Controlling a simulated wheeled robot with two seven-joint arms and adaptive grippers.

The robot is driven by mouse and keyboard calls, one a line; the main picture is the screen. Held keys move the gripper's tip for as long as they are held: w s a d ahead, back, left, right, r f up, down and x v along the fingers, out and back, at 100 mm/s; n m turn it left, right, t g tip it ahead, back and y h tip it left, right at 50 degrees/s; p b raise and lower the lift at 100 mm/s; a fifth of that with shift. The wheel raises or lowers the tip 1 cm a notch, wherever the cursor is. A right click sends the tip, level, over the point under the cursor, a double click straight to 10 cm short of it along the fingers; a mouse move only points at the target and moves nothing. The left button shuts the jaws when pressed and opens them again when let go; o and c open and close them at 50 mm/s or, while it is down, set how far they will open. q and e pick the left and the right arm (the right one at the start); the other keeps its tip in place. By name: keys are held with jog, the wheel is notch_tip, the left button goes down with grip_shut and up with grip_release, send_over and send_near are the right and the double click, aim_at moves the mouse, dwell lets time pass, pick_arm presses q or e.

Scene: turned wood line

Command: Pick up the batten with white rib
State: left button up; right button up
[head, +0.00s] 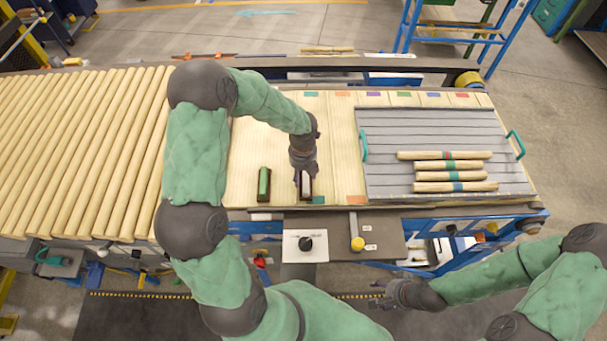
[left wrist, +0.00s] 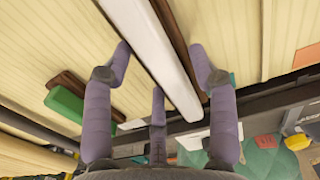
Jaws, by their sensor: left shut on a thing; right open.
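The batten with white rib (head: 308,186) is a dark brown strip with a white top, on the pale slatted surface at the middle of the head view. My left gripper (head: 304,174) is over it and shut on it, hiding part of it. In the left wrist view the white rib (left wrist: 158,55) runs between the fingers of my left gripper (left wrist: 165,70). I cannot tell whether the batten is clear of the surface. My right gripper (head: 384,296) is open and empty, low in front of the line.
A batten with green rib (head: 264,183) lies just left of the white one. A grey slatted tray (head: 385,150) with teal handles stands to the right, holding several round wooden rods (head: 447,155) with coloured bands.

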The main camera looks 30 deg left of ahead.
pick_arm(q)
jog(key=shift+r, duration=0.5)
jog(key=s+d+r, duration=0.1)
jog(key=r, duration=0.1)
jog(key=s+d+r, duration=0.1)
jog(key=r, duration=0.2)
jog(key=s+d+r, duration=0.1)
jog(key=d+r, duration=0.1)
jog(key=r, duration=0.1)
jog(key=s+d+r, duration=0.3)
jog(key=s+d, duration=0.3)
jog(key=shift+d+r, duration=0.3)
jog(key=shift+d, duration=0.05)
